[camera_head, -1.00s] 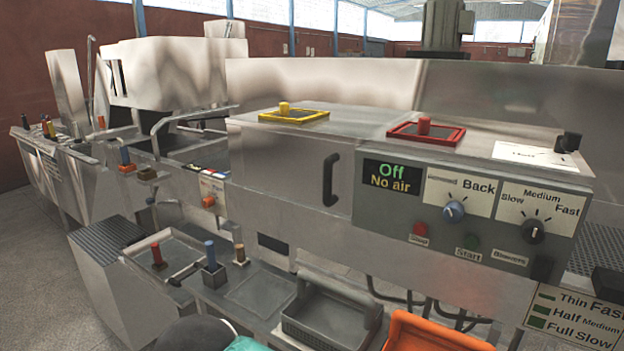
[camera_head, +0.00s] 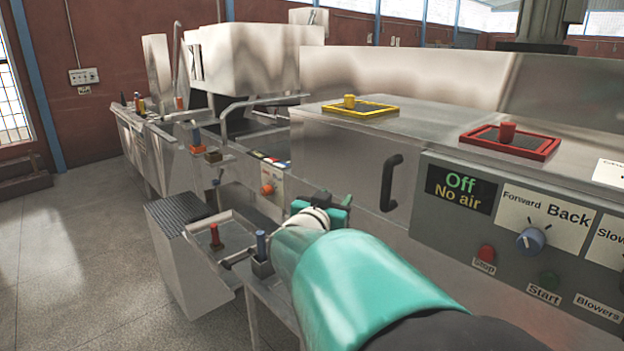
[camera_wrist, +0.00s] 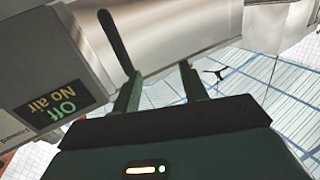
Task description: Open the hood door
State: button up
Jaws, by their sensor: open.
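A steel door panel (camera_head: 340,165) with a black vertical handle (camera_head: 391,183) is on the front of the machine, and it looks shut. My gripper (camera_head: 335,203) is in front of this panel, left of the handle and about level with its lower end. In the wrist view, the handle (camera_wrist: 117,42) runs from the upper left down towards one finger. My gripper (camera_wrist: 161,78) is open there, with both green fingers apart and nothing between them. The handle is outside the gap; I cannot tell whether a finger touches it.
A control panel (camera_head: 470,225) with an "Off / No air" display and knobs is right of the door. Yellow-framed (camera_head: 360,108) and red-framed (camera_head: 510,141) lids are on top. Trays and posts stand low on the left. The floor (camera_head: 85,255) at the left is clear.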

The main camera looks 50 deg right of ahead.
aim_at(385, 183)
jog(key=s+d+m+g+h, duration=0.1)
jog(key=s+d+m+g, duration=0.1)
jog(key=s+d+g, duration=0.25)
jog(key=d, duration=1.2)
jog(key=shift+d+f, duration=0.15)
jog(key=shift+d, duration=0.05)
jog(key=shift+c, duration=0.2)
grip_shut()
